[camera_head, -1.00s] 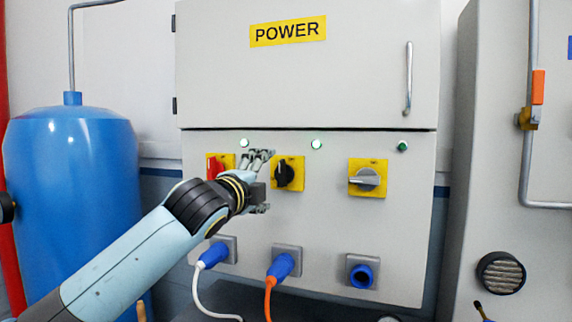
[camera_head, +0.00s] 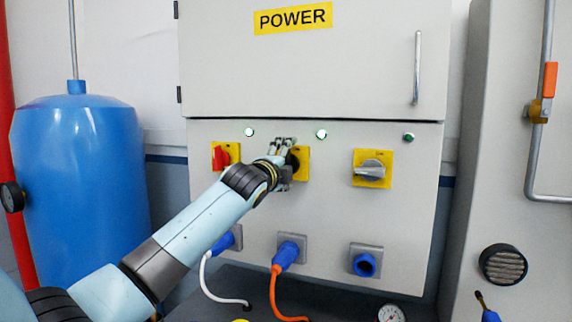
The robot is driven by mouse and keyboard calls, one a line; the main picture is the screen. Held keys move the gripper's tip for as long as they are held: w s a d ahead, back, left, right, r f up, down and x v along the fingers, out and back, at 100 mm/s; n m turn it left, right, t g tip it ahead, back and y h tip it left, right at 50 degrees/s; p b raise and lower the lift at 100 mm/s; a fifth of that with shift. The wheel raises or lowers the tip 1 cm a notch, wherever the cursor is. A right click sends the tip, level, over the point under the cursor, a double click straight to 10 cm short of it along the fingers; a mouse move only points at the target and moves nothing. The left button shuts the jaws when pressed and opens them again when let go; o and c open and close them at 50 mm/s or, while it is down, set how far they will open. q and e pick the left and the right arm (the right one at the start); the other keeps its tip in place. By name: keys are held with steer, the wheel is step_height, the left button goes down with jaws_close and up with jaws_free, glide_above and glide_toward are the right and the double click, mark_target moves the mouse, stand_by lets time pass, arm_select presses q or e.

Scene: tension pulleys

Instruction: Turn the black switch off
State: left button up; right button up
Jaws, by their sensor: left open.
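The black switch (camera_head: 294,162) sits on a yellow plate on the power cabinet's lower panel, between the red and grey switches. My left gripper (camera_head: 288,158) is open and right in front of it, its fingers overlapping the left part of the plate. Most of the black knob is hidden behind the fingers, so its angle cannot be read. I cannot tell whether the fingers touch the knob. My right gripper is not in view.
A red switch (camera_head: 220,157) is left of the gripper and a grey switch (camera_head: 371,168) is to the right. Indicator lights (camera_head: 321,134) sit above. Plugs with a white cable and an orange cable (camera_head: 274,290) hang below. A blue tank (camera_head: 80,190) stands left.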

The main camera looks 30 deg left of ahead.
arm_select(q)
steer(key=c, duration=0.9)
steer(key=shift+c, duration=1.3)
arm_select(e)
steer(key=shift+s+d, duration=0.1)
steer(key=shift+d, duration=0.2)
